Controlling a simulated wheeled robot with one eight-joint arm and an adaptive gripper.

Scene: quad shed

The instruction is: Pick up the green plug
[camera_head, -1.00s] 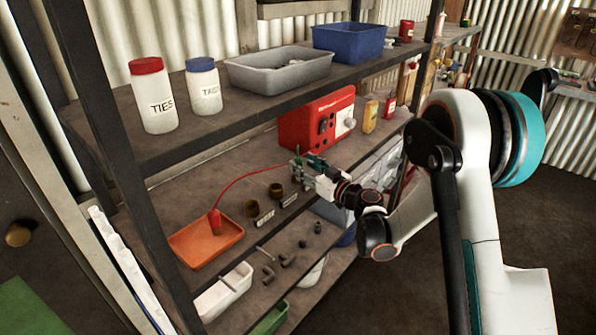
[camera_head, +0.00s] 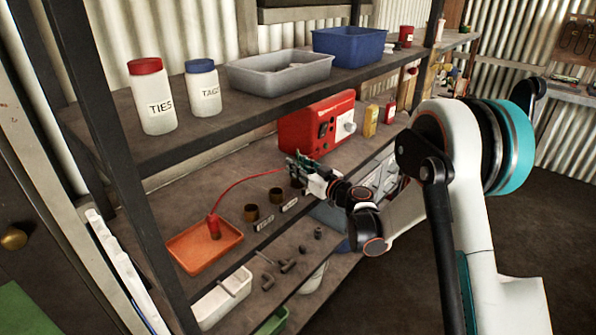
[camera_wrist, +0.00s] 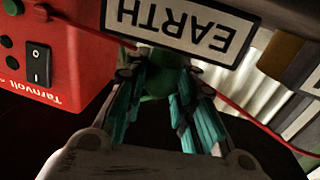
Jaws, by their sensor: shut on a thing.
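The green plug (camera_wrist: 157,84) shows in the wrist view between my teal fingers, partly covered by them. My gripper (camera_wrist: 165,90) is shut on it, just under the EARTH label (camera_wrist: 180,27), which appears upside down. In the head view my gripper (camera_head: 297,171) is at the middle shelf, in front of the red box (camera_head: 317,122) and beyond two brown cups. The plug cannot be told clearly there. Whether it is still seated in a holder is hidden.
A red plug (camera_head: 213,226) stands in the orange tray (camera_head: 182,257), its red cable running toward my gripper. Two brown cups (camera_head: 251,212) with labels stand between. The upper shelf (camera_head: 225,118) hangs above; a dark post (camera_head: 130,190) stands at left.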

